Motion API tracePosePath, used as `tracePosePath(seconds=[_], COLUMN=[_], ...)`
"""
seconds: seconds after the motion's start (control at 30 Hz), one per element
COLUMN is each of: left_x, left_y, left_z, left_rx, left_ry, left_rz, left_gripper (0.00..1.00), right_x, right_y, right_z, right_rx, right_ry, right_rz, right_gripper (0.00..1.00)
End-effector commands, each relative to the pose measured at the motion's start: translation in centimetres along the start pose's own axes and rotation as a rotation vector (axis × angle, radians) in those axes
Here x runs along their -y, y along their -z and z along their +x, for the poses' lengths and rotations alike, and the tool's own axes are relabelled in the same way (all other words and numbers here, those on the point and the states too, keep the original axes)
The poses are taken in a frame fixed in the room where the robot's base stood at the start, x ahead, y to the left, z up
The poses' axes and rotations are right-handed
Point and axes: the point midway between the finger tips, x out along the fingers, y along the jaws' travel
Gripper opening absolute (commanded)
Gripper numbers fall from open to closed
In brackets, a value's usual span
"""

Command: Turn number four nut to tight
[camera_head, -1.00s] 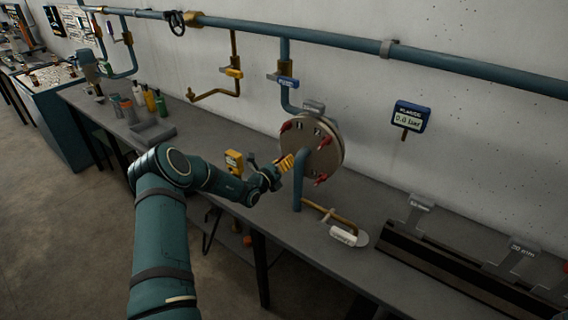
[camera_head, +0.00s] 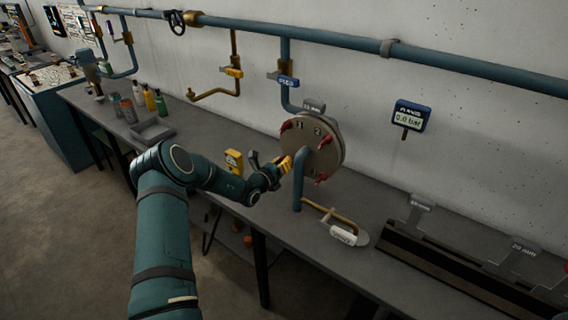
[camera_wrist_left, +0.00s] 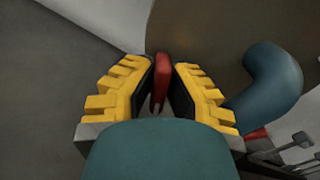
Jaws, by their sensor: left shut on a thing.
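The round tan flange plate (camera_head: 327,158) stands upright on the bench, with red nuts around its face and numbers beside some of them. Red nuts show at its upper left (camera_head: 286,126), upper right (camera_head: 326,141) and lower right (camera_head: 320,178). My left gripper (camera_head: 286,163) is at the plate's lower left edge and hides the nut there in the head view. In the left wrist view its yellow fingers (camera_wrist_left: 162,72) are shut on a red nut (camera_wrist_left: 161,80), which stands between the dark pads. Its number cannot be read. My right gripper is not in view.
A blue-green pipe (camera_head: 299,182) rises in front of the plate, close to my left gripper's right side. A yellow device (camera_head: 234,161) stands left of my wrist. A wall gauge (camera_head: 409,116) reads 0.0 bar.

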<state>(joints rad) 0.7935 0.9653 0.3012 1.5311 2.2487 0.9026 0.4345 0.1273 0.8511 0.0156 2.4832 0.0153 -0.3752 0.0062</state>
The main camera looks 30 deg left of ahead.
Motion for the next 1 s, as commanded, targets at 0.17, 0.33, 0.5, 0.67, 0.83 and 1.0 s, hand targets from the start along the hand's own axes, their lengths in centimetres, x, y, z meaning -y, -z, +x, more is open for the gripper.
tracePosePath(seconds=[0.17, 0.33, 0.5, 0.67, 0.83, 1.0], left_x=[0.2, 0.2, 0.2, 0.3, 0.3, 0.4], left_y=[-0.1, -0.1, 0.1, 0.1, 0.1, 0.1], left_z=[0.1, 0.1, 0.1, 0.1, 0.1, 0.1], left_rx=[0.002, 0.005, 0.004, 0.005, 0.006, 0.006], left_ry=[0.003, 0.003, 0.002, 0.002, 0.001, 0.002], left_rz=[0.168, 0.331, 0.491, 0.638, 0.775, 0.882], left_gripper=[0.00, 0.00, 0.00, 0.00, 0.00, 0.00], right_x=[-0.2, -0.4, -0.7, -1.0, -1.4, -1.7], right_y=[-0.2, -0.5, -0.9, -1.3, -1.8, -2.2], right_z=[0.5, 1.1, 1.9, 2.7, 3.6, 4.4], right_rx=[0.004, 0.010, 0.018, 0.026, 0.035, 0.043], right_ry=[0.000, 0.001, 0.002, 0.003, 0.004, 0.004], right_rz=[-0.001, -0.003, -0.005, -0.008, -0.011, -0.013], right_gripper=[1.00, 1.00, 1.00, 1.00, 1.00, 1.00])
